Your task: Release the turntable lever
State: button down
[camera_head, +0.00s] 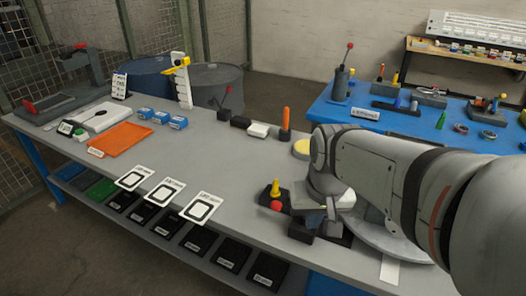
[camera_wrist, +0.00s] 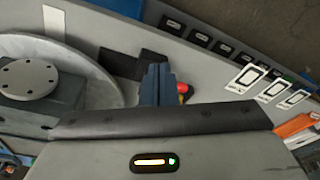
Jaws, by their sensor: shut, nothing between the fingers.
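The turntable, a round grey plate (camera_head: 372,238), lies at the right end of the grey bench, partly behind my arm. In the wrist view it fills the left side (camera_wrist: 92,82), with a bolted round hub (camera_wrist: 28,78) on it. A red knob (camera_head: 277,206), likely the lever's, sits by a dark block with a yellow peg (camera_head: 275,188), left of my gripper. The red knob also shows in the wrist view (camera_wrist: 183,88), just right of my fingers and partly hidden. My gripper (camera_wrist: 157,72) is shut and empty, low over the bench. Contact with the knob cannot be told.
White framed cards (camera_head: 160,192) lie along the bench's front, above a lower shelf of black bins (camera_head: 232,252). A blue table (camera_head: 425,122) stands behind. The bench's middle is mostly clear.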

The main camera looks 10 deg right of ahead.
jog(key=w+d+m+g+y+p, duration=0.15)
jog(key=w+m, duration=0.25)
jog(key=w, duration=1.3)
jog(key=w+d+f+m+g, duration=0.2)
jog(key=w+f+m, duration=0.2)
jog(key=w, duration=0.7)
jog(key=shift+w+d+f+p, duration=0.15)
jog(key=shift+w+f+p, duration=0.25)
jog(key=shift+f, duration=0.3)
jog(key=shift+s+g, duration=0.1)
jog(key=shift+g, duration=0.15)
jog(key=p+x, duration=0.1)
jog(key=x, duration=0.8)
jog(key=shift+s+a+f, duration=0.15)
jog(key=shift+a+f, duration=0.05)
jog(key=shift+f, duration=0.15)
jog(key=shift+s+a+f+p, duration=0.15)
jog(key=shift+s+a+p, duration=0.1)
jog(key=shift+s+a, duration=0.35)
jog(key=shift+s+a+f+p, duration=0.15)
jog(key=shift+s+a+p, duration=0.1)
jog(key=shift+s+a, duration=0.35)
jog(key=shift+s+a+f, duration=0.15)
jog(key=shift+a+f, duration=0.05)
jog(key=shift+a, duration=0.05)
jog(key=shift+a, duration=0.1)
